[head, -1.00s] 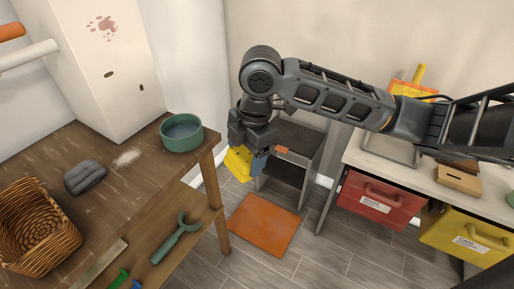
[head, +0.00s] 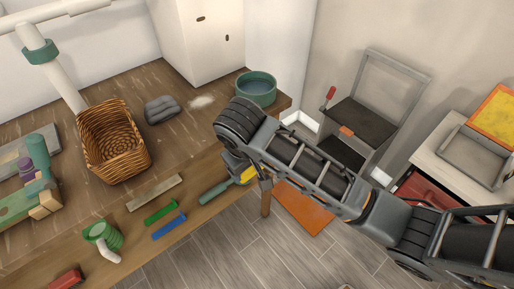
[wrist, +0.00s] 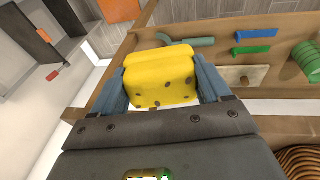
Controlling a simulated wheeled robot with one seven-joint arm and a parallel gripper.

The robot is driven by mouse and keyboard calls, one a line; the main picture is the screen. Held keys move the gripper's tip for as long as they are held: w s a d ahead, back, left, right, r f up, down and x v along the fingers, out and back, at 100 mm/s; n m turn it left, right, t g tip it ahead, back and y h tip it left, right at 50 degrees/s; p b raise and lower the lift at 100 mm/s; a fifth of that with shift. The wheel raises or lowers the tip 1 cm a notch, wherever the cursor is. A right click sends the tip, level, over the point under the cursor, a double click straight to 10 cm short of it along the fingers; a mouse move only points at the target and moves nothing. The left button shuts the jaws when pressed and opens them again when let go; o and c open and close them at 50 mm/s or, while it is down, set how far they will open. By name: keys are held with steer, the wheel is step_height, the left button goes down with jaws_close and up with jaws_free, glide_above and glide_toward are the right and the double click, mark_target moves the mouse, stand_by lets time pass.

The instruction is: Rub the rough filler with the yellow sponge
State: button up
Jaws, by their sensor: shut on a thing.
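The yellow sponge (wrist: 160,78) has dark pores and sits between the two blue fingers of my gripper (wrist: 162,84), which is shut on it. In the head view, only a little of the sponge (head: 247,175) shows past my arm, by the front edge of the wooden bench. The rough filler (head: 201,101) looks like a whitish patch on the bench top, between a grey ribbed pad and a green bowl. The sponge is apart from the patch, nearer the front edge. The patch is not clearly seen in the wrist view.
The grey ribbed pad (head: 161,109) lies left of the patch. The green bowl (head: 256,88) stands right of it at the bench corner. A wicker basket (head: 113,143) and a white cabinet (head: 202,38) flank the area. Tools lie on a lower shelf (head: 135,228).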

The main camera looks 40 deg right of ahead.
steer(key=shift+m, duration=0.3)
steer(key=shift+s+d+f, duration=0.1)
steer(key=shift+s+f, duration=0.5)
steer(key=shift+f, duration=0.35)
steer(key=shift+s+d+f, duration=0.1)
steer(key=shift+s+f, duration=0.45)
steer(key=shift+f, duration=0.35)
steer(key=shift+s+f+h, duration=0.3)
steer(key=shift+f, duration=0.05)
steer(key=shift+s+d+f, duration=0.1)
steer(key=shift+s+f, duration=0.15)
steer(key=shift+f, duration=0.1)
steer(key=shift+s+f+t, duration=0.3)
steer(key=shift+s+f, duration=0.1)
steer(key=shift+f, duration=0.05)
steer(key=shift+s+f, duration=0.15)
steer(key=shift+f, duration=0.05)
steer(key=shift+f, duration=0.1)
steer(key=shift+s+f+h, duration=0.3)
steer(key=shift+s+f, duration=0.15)
steer(key=shift+s, duration=0.05)
